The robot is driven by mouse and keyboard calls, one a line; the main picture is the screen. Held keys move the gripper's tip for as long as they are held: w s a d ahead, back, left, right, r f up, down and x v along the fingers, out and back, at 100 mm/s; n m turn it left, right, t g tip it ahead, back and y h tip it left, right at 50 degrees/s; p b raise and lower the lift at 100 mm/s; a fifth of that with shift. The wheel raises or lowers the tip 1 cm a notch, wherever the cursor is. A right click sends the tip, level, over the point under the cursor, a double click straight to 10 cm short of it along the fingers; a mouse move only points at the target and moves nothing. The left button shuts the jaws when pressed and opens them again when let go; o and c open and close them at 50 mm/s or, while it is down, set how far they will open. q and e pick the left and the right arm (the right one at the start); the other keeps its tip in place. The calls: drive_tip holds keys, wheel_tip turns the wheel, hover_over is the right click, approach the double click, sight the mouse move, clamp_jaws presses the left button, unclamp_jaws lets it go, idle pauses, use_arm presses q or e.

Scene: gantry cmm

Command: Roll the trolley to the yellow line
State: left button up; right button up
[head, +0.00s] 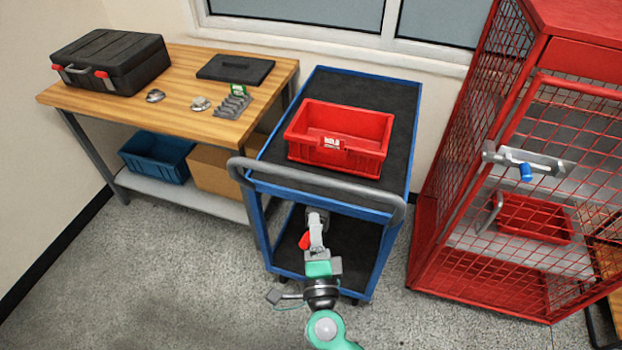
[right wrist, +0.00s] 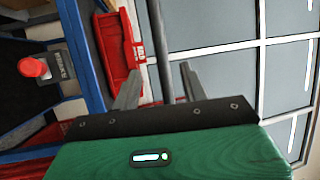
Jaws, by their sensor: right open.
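The trolley has a blue frame (head: 362,262), a black top deck (head: 362,92), a lower deck and a grey push handle (head: 290,187) across its near end. A red bin (head: 337,140) sits on the top deck. My right gripper (head: 317,214) is at the near end, close to the middle of the handle. In the right wrist view its fingers (right wrist: 160,88) are apart, and the dark handle bar (right wrist: 160,45) appears between them, not gripped. A red knob (right wrist: 33,67) on a plate shows by the trolley's frame. The yellow line and my left gripper are not in view.
A wooden workbench (head: 180,106) with a black case (head: 110,62) stands close on the trolley's left. A red mesh cage (head: 480,262) stands on the right with a narrow floor gap. A windowed wall is behind. Bare speckled floor (head: 150,270) is free in front.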

sight(311, 183)
drive_tip(key=p+x, duration=0.2)
drive_tip(key=x, duration=0.9)
drive_tip(key=shift+w+r, duration=0.1)
drive_tip(key=shift+w, duration=0.15)
drive_tip(key=shift+w+p, duration=0.35)
drive_tip(key=shift+w, duration=0.35)
clamp_jaws()
